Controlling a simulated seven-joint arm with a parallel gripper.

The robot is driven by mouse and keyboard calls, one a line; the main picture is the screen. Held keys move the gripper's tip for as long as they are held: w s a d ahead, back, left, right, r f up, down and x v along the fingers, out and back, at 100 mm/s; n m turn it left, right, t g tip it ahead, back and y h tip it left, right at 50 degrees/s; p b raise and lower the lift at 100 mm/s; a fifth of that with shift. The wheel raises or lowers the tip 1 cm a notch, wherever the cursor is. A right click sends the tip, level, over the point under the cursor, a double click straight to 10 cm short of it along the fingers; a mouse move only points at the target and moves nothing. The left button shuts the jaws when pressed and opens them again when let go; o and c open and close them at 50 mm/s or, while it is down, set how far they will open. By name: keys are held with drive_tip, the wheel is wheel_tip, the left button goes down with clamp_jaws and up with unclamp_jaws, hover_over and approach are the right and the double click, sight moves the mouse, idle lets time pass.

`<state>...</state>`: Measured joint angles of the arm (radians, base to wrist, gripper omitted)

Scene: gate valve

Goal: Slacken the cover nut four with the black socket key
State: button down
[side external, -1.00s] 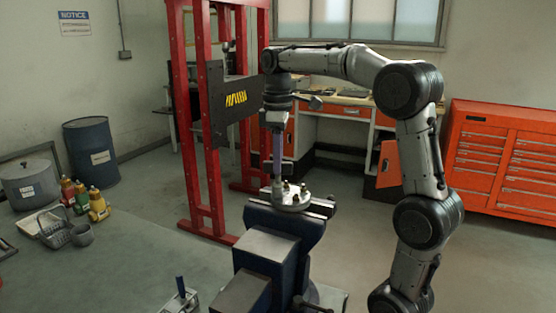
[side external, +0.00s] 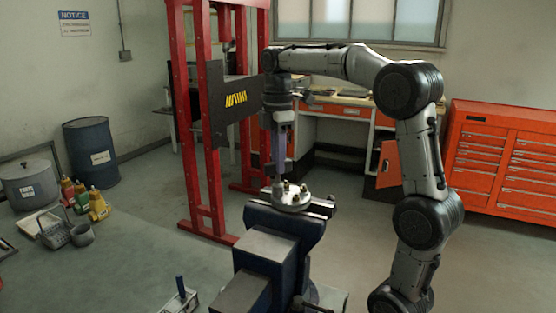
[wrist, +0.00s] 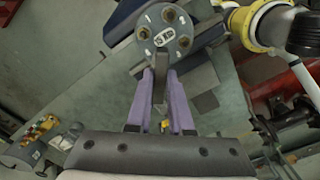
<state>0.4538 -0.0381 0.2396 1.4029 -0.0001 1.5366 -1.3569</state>
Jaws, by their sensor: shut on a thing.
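The round grey cover (side external: 291,203) lies on top of the blue vise, with several brass-coloured nuts on it. In the wrist view the cover (wrist: 165,36) shows three nuts, at the top (wrist: 170,15), left (wrist: 145,32) and right (wrist: 184,42). My gripper (side external: 278,172), with purple fingers, points down over the cover's left side. It is shut on the dark socket key (wrist: 160,90), which stands roughly upright between the fingers. The key's lower end (side external: 277,187) reaches the cover's left edge; whether it is seated on a nut is hidden.
The blue vise (side external: 285,228) carries the cover. A red press frame (side external: 212,190) stands close behind on the left. A small holder with a blue-handled tool (side external: 180,287) is at the lower left. Orange drawers (side external: 500,165) stand far right.

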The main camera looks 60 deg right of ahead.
drive_tip(key=shift+n, duration=0.7)
drive_tip(key=shift+n, duration=0.8)
drive_tip(key=shift+m, duration=0.4)
drive_tip(key=shift+r, duration=0.1)
drive_tip(key=shift+r, duration=2.15)
